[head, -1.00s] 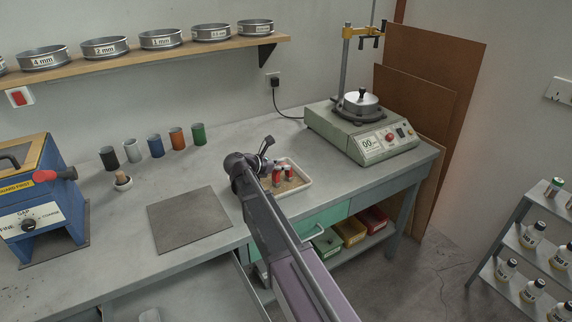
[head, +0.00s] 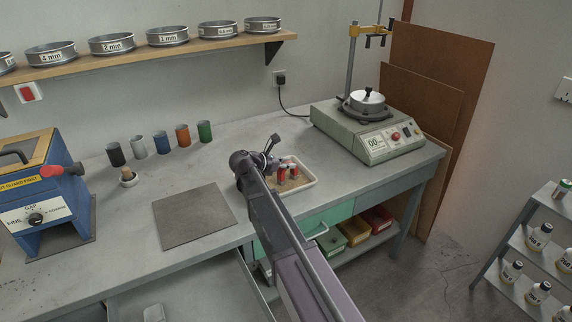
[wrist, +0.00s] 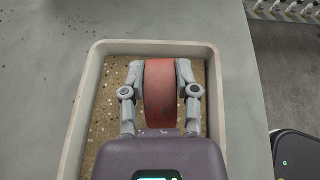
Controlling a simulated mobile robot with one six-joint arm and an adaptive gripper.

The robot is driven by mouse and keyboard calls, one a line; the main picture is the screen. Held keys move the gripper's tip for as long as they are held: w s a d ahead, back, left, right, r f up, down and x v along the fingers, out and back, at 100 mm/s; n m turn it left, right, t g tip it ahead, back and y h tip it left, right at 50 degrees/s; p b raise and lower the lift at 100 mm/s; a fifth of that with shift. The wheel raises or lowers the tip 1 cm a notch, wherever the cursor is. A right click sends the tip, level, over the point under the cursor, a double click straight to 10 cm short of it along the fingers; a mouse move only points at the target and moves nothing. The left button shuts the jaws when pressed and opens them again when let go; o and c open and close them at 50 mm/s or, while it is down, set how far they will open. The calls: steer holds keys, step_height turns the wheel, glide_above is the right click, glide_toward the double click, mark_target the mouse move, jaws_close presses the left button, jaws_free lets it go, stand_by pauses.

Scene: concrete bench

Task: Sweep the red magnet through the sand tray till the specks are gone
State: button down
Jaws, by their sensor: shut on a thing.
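The red magnet (wrist: 160,90) is held between the two fingers of my gripper (wrist: 161,82), which is shut on it over the sand tray. In the head view the magnet (head: 283,172) shows as red parts with pale ends, partly hidden by my arm. The sand tray (wrist: 214,120) is pale-rimmed with brown sand; it also shows in the head view (head: 312,182) near the bench's front edge. Small light specks (wrist: 110,85) dot the sand left of the magnet. I cannot tell whether the magnet touches the sand.
A dark square mat (head: 194,216) lies left of the tray. A shaker machine (head: 370,135) stands to the right. A blue crusher (head: 45,195) and several coloured cups (head: 182,136) are further left. The bench edge runs close beside the tray.

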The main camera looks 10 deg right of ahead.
steer(key=shift+w+d, duration=0.25)
steer(key=shift+d, duration=0.6)
steer(key=shift+w+d, duration=0.25)
steer(key=shift+d, duration=0.55)
steer(key=shift+r, duration=0.1)
step_height(320, 180, up, 6)
steer(key=p, duration=0.6)
steer(key=shift+r+p, duration=1.35)
steer(key=shift+p, duration=0.15)
